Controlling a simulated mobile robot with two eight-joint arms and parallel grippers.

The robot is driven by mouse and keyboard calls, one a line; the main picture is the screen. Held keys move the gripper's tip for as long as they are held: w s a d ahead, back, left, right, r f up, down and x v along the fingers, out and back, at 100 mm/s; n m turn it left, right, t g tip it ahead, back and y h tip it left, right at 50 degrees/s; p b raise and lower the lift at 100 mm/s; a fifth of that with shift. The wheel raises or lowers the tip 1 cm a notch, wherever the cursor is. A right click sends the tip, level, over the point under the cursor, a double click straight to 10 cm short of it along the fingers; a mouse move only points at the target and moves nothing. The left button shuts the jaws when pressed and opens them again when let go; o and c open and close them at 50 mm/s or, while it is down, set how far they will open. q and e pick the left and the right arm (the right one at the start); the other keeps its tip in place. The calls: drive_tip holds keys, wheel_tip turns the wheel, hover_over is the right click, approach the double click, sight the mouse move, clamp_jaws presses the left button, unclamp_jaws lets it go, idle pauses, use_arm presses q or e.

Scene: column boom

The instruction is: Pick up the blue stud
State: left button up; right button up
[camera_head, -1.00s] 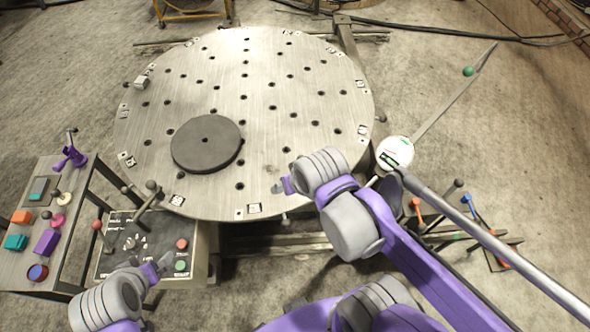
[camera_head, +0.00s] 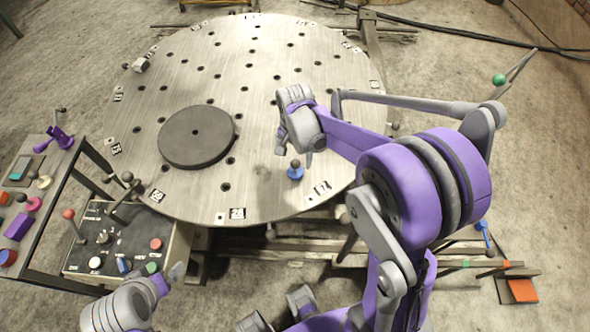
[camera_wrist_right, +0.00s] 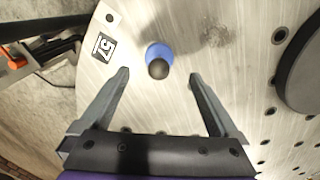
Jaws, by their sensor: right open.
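The blue stud (camera_head: 295,173) stands on the round metal table near its front edge, a blue round base with a dark ball knob on top. In the right wrist view the blue stud (camera_wrist_right: 158,53) lies between and slightly beyond the fingertips. My right gripper (camera_head: 294,151) is open and points down just behind the stud in the head view; both fingers of the right gripper (camera_wrist_right: 160,74) show apart and empty. My left gripper (camera_head: 174,274) is at the bottom left, in front of the control box; its opening is unclear.
The round table (camera_head: 270,100) has many holes and numbered tags. A dark disc (camera_head: 197,136) lies on it left of the stud. A control box (camera_head: 125,240) with knobs and a side shelf (camera_head: 45,190) with small parts stand at left. The tabletop around the stud is clear.

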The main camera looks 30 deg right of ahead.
sight(295, 167)
drive_tip(key=shift+f, duration=3.15)
drive_tip(key=c, duration=1.5)
wheel_tip(295, 167, up, 10)
drive_tip(key=shift+r+p, duration=0.1)
drive_tip(key=shift+p, duration=0.25)
